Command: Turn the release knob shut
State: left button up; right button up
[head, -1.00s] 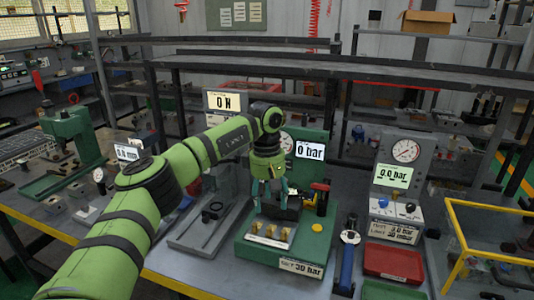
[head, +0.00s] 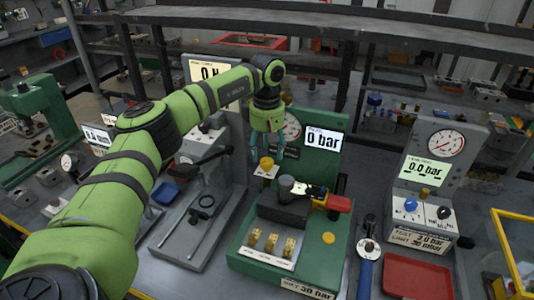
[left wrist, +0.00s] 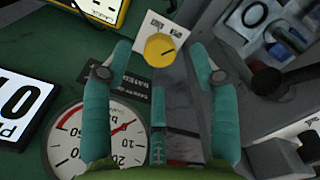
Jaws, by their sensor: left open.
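The release knob (head: 267,163) is a round yellow knob on a small white plate, at the left of the green test stand (head: 327,170). In the left wrist view the fingertips (left wrist: 158,46) stand apart on either side of the knob, with gaps showing. Contact cannot be seen. My right gripper is in neither view.
The stand carries a round gauge (head: 291,126), a display (head: 323,140) reading 0 bar, a red-handled lever (head: 338,203), a dark clamp block (head: 284,209) and brass fittings (head: 272,241). A grey stand (head: 205,200) is close on the left. A red tray (head: 417,275) lies at right.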

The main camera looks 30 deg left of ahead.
aim_at(267, 161)
pick_arm(q)
notch_tip(267, 161, down, 3)
jog(key=shift+w+a+r+p, duration=0.1)
jog(key=shift+a+r+p, duration=0.1)
jog(key=shift+p, duration=0.1)
jog(key=shift+f, duration=0.55)
jog(key=shift+d, duration=0.1)
jog(key=shift+c, duration=0.4)
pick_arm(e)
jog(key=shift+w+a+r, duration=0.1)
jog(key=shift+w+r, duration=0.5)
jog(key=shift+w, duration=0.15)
pick_arm(q)
jog(key=c, duration=1.1)
jog(key=shift+o, duration=0.2)
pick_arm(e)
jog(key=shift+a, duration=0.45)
